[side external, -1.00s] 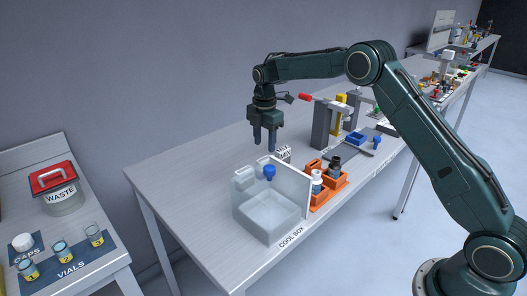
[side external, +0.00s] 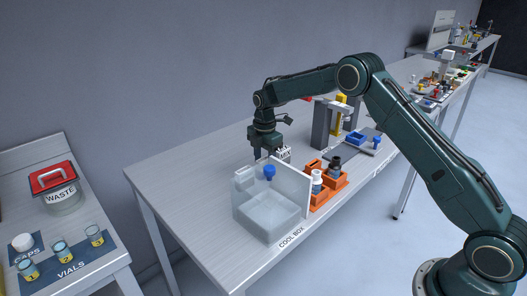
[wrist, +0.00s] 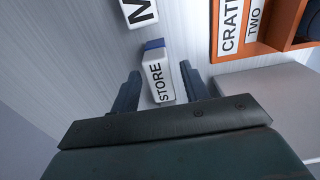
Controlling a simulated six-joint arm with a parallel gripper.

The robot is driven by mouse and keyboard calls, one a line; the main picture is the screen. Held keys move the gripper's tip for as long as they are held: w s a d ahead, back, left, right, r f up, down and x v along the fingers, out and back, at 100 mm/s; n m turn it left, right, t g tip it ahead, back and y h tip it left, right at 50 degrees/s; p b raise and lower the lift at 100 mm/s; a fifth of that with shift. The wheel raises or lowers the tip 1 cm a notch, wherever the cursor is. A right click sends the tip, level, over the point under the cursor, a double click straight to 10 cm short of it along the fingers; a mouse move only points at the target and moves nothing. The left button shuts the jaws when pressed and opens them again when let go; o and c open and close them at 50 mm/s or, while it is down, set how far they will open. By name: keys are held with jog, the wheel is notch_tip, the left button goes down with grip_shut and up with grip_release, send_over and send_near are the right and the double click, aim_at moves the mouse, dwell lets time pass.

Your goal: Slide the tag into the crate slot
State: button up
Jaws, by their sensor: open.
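A white tag marked STORE, with a blue end (wrist: 158,80), lies on the bench in the wrist view. My gripper (wrist: 160,71) is open, with one finger on each side of this tag; I cannot tell whether they touch it.
A grey stand (side external: 320,125) is behind the crate. A waste jar (side external: 62,200) and vials (side external: 62,251) are on the left table. The bench left of my gripper is clear.

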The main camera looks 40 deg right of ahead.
grip_shut()
jog(key=shift+r, duration=0.3)
dwell(0.5)
jog(key=shift+r, duration=0.35)
jog(key=shift+r, duration=0.7)
jog(key=shift+r, duration=0.7)
jog(key=shift+r, duration=0.35)
jog(key=shift+r, duration=0.35)
